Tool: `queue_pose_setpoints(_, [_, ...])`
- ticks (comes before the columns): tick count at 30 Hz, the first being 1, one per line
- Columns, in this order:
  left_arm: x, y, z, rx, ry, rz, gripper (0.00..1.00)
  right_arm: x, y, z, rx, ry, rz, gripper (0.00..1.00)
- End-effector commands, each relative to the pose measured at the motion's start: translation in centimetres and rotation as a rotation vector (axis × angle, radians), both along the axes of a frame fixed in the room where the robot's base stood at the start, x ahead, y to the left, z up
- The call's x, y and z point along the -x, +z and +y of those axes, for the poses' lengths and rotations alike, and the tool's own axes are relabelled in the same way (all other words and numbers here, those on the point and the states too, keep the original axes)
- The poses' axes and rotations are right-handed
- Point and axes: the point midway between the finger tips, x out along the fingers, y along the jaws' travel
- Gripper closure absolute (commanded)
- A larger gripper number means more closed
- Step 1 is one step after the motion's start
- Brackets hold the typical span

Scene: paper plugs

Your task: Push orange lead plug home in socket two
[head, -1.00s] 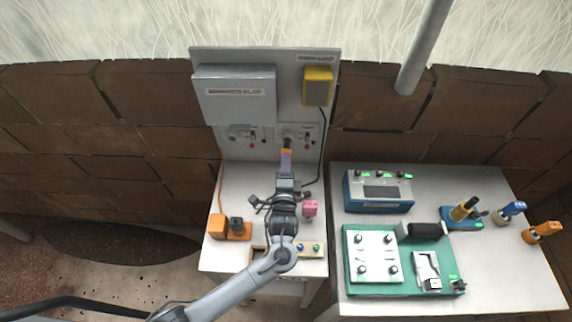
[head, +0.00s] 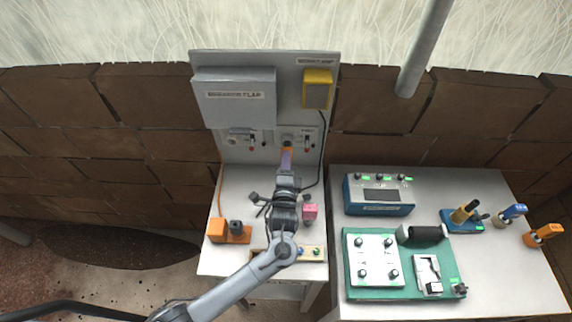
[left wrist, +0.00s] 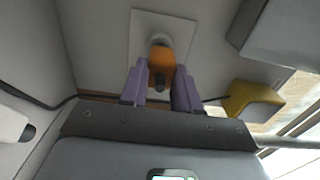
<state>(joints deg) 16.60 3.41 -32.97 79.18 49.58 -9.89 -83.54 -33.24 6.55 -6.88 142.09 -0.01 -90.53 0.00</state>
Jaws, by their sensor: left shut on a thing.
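The orange plug (head: 287,149) is at the upright panel, in front of the right-hand round socket (head: 288,139). My left gripper (head: 287,155) is shut on the plug and points at the panel. In the left wrist view the orange plug (left wrist: 161,59) sits between my two purple fingertips (left wrist: 161,78). Its far end meets the grey round socket (left wrist: 160,39) on a white plate (left wrist: 145,28). I cannot tell how deep it sits. The socket's number is not readable. My right gripper is not in view.
A grey flap box (head: 235,97) and a yellow box (head: 317,95) project from the panel above. A black cable (head: 322,150) runs down the right side. A pink block (head: 310,212) and an orange box (head: 217,230) stand on the bench. The right table holds several devices.

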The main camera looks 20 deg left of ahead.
Motion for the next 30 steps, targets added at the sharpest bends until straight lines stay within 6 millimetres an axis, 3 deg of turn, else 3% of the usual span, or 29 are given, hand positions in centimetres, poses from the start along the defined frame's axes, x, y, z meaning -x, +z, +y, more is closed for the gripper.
queue_pose_setpoints(26, [-1.6,0.0,0.5,0.001,0.0,0.0,1.0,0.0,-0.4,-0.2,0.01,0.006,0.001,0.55])
queue_pose_setpoints(27, [-1.6,0.0,0.5,0.001,0.0,0.0,0.63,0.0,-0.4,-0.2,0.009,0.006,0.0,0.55])
queue_pose_setpoints(30, [-1.6,0.0,0.5,0.0,0.0,0.0,0.48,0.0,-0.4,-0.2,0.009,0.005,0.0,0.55])
